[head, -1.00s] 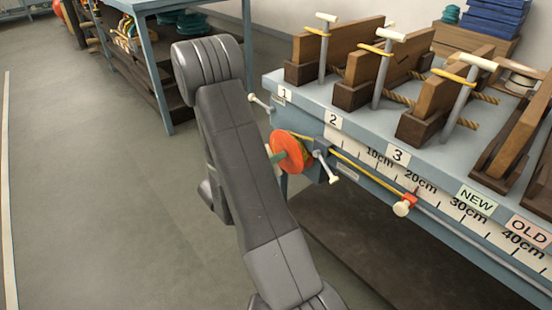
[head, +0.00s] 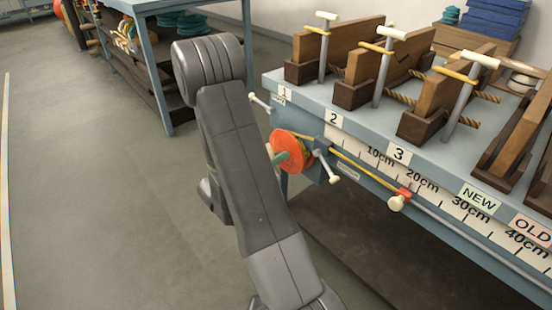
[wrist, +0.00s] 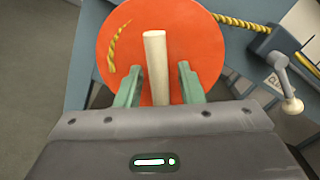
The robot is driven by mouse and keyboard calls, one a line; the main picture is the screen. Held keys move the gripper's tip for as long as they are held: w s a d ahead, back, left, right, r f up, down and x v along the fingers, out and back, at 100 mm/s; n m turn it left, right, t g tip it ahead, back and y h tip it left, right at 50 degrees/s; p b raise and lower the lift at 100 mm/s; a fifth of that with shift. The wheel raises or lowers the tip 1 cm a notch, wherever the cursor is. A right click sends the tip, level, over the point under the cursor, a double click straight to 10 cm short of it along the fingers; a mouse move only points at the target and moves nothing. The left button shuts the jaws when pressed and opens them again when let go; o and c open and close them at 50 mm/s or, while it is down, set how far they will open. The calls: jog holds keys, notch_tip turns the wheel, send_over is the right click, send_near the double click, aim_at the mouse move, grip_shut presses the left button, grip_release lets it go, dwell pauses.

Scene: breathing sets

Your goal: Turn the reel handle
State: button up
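The orange reel disc (head: 288,151) is on the left end of the blue bench; it fills the middle of the wrist view (wrist: 190,35). Its cream handle (wrist: 155,48) sticks out from the disc's face. My gripper (wrist: 160,68) has its two green fingers on either side of the handle. A gap shows at the right finger; the left finger is very close to the handle, and I cannot tell if it touches. In the head view my arm partly covers the gripper (head: 279,158), with a green finger against the disc.
A yellow cord (head: 350,163) runs from the reel to an orange slider (head: 404,193) with a cream knob, in front of the centimetre scale. A white-tipped lever (head: 327,168) stands just right of the reel. Wooden frames (head: 380,80) stand on the bench. Floor at left is clear.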

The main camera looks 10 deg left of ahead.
jog(key=shift+s, duration=0.1)
jog(key=p+v, duration=0.2)
jog(key=v, duration=1.1)
jog(key=shift+s+a, duration=0.25)
jog(key=shift+d, duration=0.1)
